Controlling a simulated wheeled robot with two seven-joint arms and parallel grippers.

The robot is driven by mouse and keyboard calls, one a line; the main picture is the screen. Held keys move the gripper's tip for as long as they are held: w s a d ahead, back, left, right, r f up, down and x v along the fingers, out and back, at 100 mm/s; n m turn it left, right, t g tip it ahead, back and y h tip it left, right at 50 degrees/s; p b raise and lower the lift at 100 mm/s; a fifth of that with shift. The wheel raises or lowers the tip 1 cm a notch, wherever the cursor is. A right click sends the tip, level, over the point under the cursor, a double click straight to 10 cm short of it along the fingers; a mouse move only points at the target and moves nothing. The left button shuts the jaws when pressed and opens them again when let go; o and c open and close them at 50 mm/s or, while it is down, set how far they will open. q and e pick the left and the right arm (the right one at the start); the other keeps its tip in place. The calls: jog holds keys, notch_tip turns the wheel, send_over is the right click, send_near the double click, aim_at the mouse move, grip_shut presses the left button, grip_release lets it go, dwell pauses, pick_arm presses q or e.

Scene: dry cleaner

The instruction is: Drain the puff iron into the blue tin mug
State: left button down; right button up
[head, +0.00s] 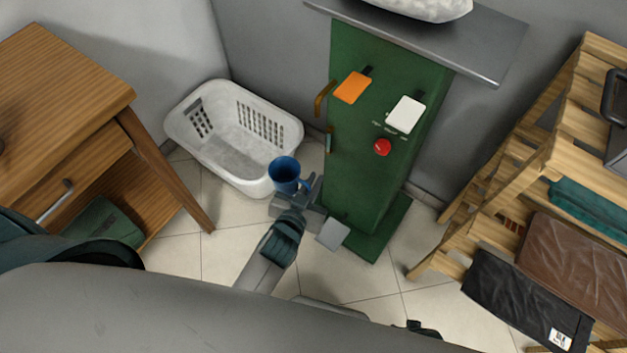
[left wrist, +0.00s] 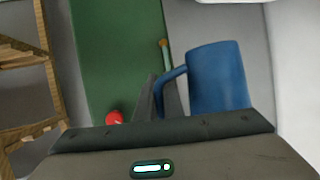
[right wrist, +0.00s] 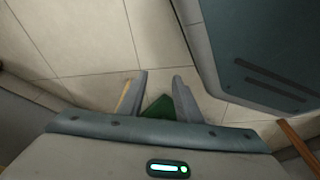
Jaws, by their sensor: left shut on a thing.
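The blue tin mug (head: 285,171) is upright left of the green cabinet, its open mouth facing up; no liquid can be made out inside. My left gripper (head: 302,190) is shut on the mug's handle; the mug also shows in the left wrist view (left wrist: 217,78). The puff iron has a green cabinet (head: 365,165), a grey top (head: 425,38) and a white pad (head: 425,8). A curved brass piece (head: 322,98) and a small brass-and-green piece (head: 328,139) are on its left side, above and right of the mug. My right gripper (right wrist: 158,95) is open and empty above the floor.
A white laundry basket (head: 215,150) stands behind and left of the mug. A wooden desk (head: 60,90) is at left, a slatted wooden rack (head: 530,150) with folded items at right. The cabinet front has orange (head: 353,87) and white (head: 406,114) tags and a red knob (head: 382,147); a grey pedal (head: 333,234) is low.

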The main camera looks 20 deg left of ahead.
pick_arm(q)
jog(key=shift+w, duration=0.1)
